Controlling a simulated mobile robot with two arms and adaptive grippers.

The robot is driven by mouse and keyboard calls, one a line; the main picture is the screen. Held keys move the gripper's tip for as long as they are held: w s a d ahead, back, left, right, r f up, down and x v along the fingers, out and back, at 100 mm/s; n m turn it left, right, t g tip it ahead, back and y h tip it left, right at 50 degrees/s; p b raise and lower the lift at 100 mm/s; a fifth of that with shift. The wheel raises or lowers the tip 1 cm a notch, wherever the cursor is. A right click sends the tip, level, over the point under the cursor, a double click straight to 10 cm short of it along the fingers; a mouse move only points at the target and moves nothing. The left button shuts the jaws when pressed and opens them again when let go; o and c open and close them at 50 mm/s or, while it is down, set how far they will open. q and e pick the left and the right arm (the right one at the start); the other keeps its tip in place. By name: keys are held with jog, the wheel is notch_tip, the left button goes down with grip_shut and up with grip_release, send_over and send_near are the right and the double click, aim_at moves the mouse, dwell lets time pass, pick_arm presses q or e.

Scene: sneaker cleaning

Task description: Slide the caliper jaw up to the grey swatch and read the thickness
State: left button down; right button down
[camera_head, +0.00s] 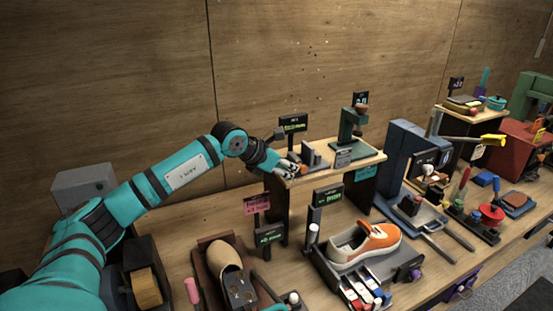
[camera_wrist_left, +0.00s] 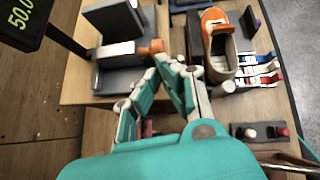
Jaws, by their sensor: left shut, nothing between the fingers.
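The caliper (camera_head: 310,158) stands on the raised wooden shelf, with upright blocks on a dark base; it also shows in the left wrist view (camera_wrist_left: 118,78). A pale metal jaw block (camera_wrist_left: 115,50) has an orange knob (camera_wrist_left: 152,47) at its end. A dark grey upright slab (camera_wrist_left: 113,19) stands apart from the pale block; I cannot tell whether it is the swatch or a fixed jaw. The caliper's display (camera_wrist_left: 22,15) shows green digits that look like 50.0. My left gripper (camera_head: 292,168) is shut and empty, its fingertips (camera_wrist_left: 169,62) close beside the knob; contact is unclear.
A green press-like stand (camera_head: 350,130) shares the shelf (camera_head: 369,160). Below and in front are an orange sneaker (camera_head: 378,238) on a dark stand and a tan shoe form (camera_head: 223,255). A blue machine (camera_head: 402,150) stands right of the shelf. The wooden wall is behind.

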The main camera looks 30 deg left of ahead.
aim_at(303, 166)
pick_arm(q)
jog(key=shift+w+d+f, duration=0.2)
jog(key=shift+w, duration=0.2)
jog(key=w+d, duration=0.2)
jog(key=w, duration=0.1)
jog(key=shift+w+d+b, duration=0.2)
jog(key=shift+b, duration=0.1)
jog(key=shift+s+a, duration=0.1)
jog(key=shift+a, duration=0.05)
